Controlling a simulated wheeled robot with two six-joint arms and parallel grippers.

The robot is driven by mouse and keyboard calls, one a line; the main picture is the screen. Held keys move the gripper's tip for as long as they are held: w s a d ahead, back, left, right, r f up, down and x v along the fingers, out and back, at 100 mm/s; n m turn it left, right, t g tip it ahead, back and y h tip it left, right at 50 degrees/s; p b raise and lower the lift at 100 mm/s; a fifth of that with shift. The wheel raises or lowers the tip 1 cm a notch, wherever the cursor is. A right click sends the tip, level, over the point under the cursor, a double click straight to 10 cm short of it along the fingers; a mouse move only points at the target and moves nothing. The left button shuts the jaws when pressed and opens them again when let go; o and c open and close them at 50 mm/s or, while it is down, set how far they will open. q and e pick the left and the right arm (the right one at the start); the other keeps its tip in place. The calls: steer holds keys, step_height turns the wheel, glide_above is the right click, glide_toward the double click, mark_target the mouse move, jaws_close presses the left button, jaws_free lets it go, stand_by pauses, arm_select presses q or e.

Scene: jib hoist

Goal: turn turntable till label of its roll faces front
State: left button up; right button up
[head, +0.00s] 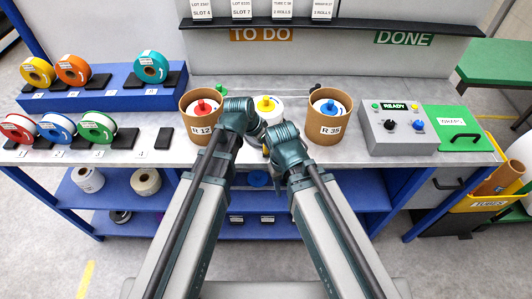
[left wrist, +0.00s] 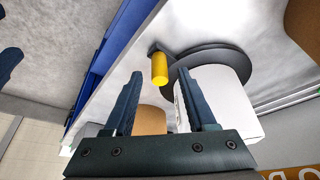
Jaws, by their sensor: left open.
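The turntable is a dark disc (left wrist: 212,56) with a yellow upright peg (left wrist: 160,68) at its edge in the left wrist view. A white roll (left wrist: 222,96) stands on the disc. My left gripper (head: 257,128) is at the roll's front left. In the left wrist view its fingers (left wrist: 158,92) are apart, with the peg beyond their tips and nothing held. My right gripper (head: 280,130) is close beside it; its fingers are hard to make out.
Cardboard tubs marked R 12 (head: 201,122) and R 35 (head: 328,118) flank the roll closely. Several coloured rolls stand on the left (head: 98,126). The bench front edge is near.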

arm_select(q)
steer(key=shift+b+x, duration=0.8)
steer(key=shift+x, duration=0.6)
arm_select(e)
step_height(320, 180, down, 2)
steer(key=shift+f, duration=0.25)
arm_select(q)
jaws_close()
